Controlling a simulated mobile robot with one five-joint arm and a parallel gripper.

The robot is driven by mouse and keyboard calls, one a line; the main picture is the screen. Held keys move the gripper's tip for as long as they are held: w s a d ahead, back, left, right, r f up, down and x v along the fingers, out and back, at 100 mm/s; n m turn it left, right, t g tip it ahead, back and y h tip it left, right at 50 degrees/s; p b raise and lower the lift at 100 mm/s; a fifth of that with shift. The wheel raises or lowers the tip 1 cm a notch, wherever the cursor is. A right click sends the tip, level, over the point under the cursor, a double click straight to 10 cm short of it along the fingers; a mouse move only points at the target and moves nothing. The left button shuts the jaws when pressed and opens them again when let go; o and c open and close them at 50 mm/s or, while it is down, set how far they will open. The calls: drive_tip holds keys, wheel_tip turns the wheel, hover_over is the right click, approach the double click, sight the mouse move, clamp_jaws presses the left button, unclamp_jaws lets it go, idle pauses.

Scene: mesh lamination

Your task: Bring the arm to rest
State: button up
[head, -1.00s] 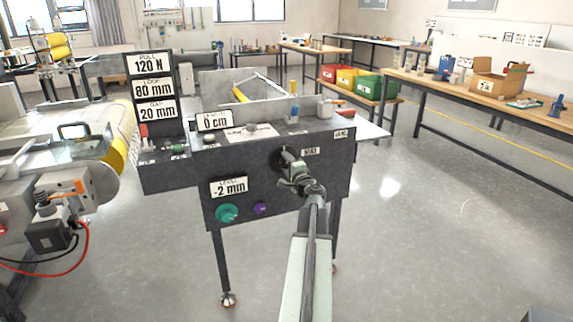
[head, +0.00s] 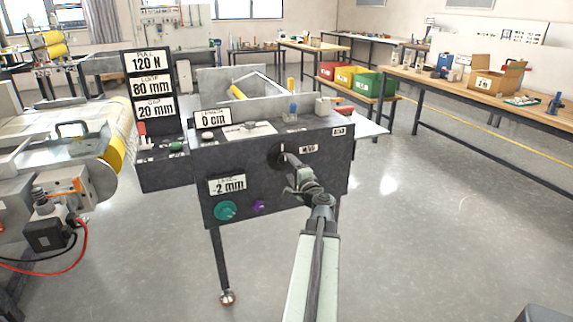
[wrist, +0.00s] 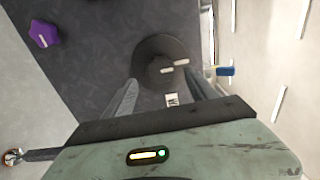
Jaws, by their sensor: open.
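My gripper (head: 298,186) is at the end of my arm, in front of the dark control panel (head: 230,200) in the head view. In the wrist view its two fingers (wrist: 162,92) are spread apart with nothing between them. Beyond the fingertips is a round black knob (wrist: 165,65) with a pale mark. The knob also shows in the head view (head: 277,156), a little above and left of my gripper. My gripper appears to be apart from the knob.
A teal knob (head: 225,210) and a purple knob (head: 258,206) sit low on the panel. Signs read 120 N, 80 mm, 20 mm, 0 cm and -2 mm. A machine with a yellow roller (head: 117,152) stands left. A long workbench (head: 450,92) stands right. The floor between is clear.

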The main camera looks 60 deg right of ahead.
drive_tip(key=shift+s+a, duration=0.3)
drive_tip(key=shift+s, duration=0.1)
drive_tip(key=w+a+f+n+g+y, duration=0.1)
drive_tip(key=w+a+f+n+y, duration=0.35)
drive_tip(key=w+a, duration=0.55)
drive_tip(key=w+a+f+n+g+y, duration=0.1)
drive_tip(key=w+a+f+n+y, duration=0.35)
drive_tip(key=a, duration=0.95)
drive_tip(key=w+a+f+n+g+y, duration=0.1)
drive_tip(key=w+a+f+n+y, duration=0.35)
drive_tip(key=w+a, duration=0.55)
drive_tip(key=s+a+f+n+g+h, duration=0.1)
drive_tip(key=s+a+f+n+g, duration=0.25)
drive_tip(key=a, duration=0.65)
drive_tip(key=s+a+f+n+g+h, duration=0.1)
drive_tip(key=s+a+f+n+g, duration=0.25)
drive_tip(key=a, duration=0.75)
drive_tip(key=s+a+f+n+g+h, duration=0.1)
drive_tip(key=s+a+f+n+g, duration=0.25)
drive_tip(key=a, duration=0.65)
wheel_tip(320, 180, up, 31)
drive_tip(key=n+g+p, duration=0.1)
drive_tip(key=p, duration=3)
drive_tip(key=shift+s+r, duration=0.15)
drive_tip(key=shift+s, duration=0.1)
